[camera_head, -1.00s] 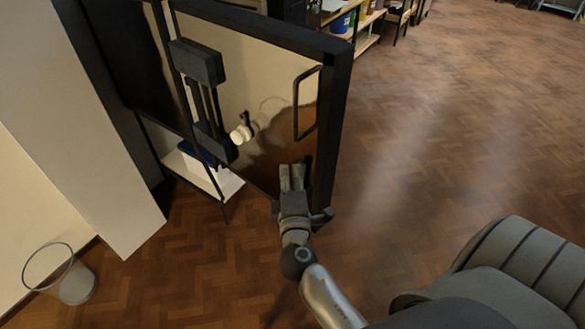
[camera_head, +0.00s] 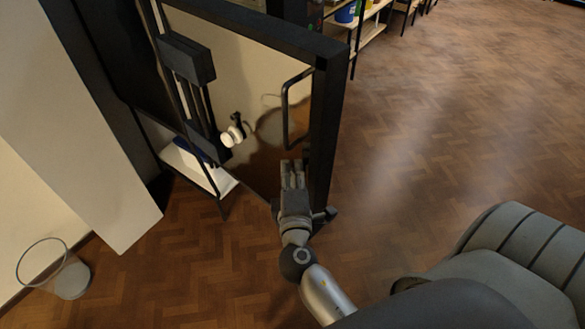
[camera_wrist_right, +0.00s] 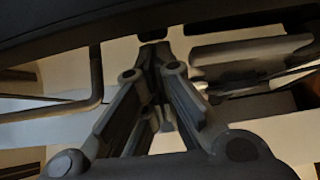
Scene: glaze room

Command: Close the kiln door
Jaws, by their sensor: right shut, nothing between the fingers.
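The kiln door (camera_head: 262,65) stands open, a shiny panel in a thick dark frame (camera_head: 328,125). It carries a dark bar handle (camera_head: 286,115) near its right edge. My right gripper (camera_head: 292,166) is shut and empty, below the handle and close to the door's lower right part; I cannot tell whether it touches the door. In the right wrist view its fingers (camera_wrist_right: 152,52) meet just below a dark edge, with a dark bar (camera_wrist_right: 94,75) to the left. My left gripper is not in view.
A low white shelf (camera_head: 205,172) shows behind the door. Shelving with buckets (camera_head: 345,12) is at the back. The wood floor on the right is clear.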

